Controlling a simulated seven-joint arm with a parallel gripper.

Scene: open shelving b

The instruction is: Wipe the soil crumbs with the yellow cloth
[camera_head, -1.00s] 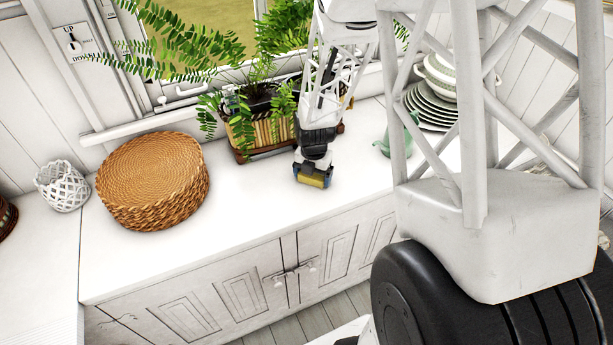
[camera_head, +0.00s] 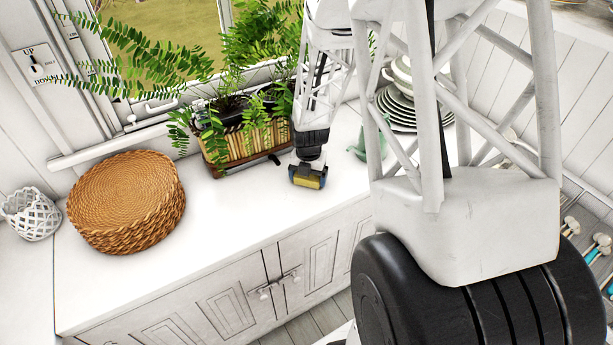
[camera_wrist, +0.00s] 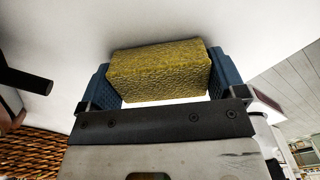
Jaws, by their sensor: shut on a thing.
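My gripper (camera_head: 308,178) is over the white countertop, in front of the planter, with its fingers pointing down. It is shut on the yellow cloth (camera_wrist: 158,74), which looks like a thick folded block between the two blue fingers in the wrist view. The cloth also shows as a small yellow patch at the gripper's tip in the head view (camera_head: 307,182). It is at or just above the counter; I cannot tell if it touches. I cannot make out any soil crumbs in either view.
A planter (camera_head: 243,147) with ferns stands behind and left of my gripper. A round wicker basket (camera_head: 125,200) and a white lattice holder (camera_head: 31,214) are at the left. A green pitcher (camera_head: 362,150) and stacked plates (camera_head: 397,110) are at the right. The counter (camera_head: 215,225) between basket and gripper is clear.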

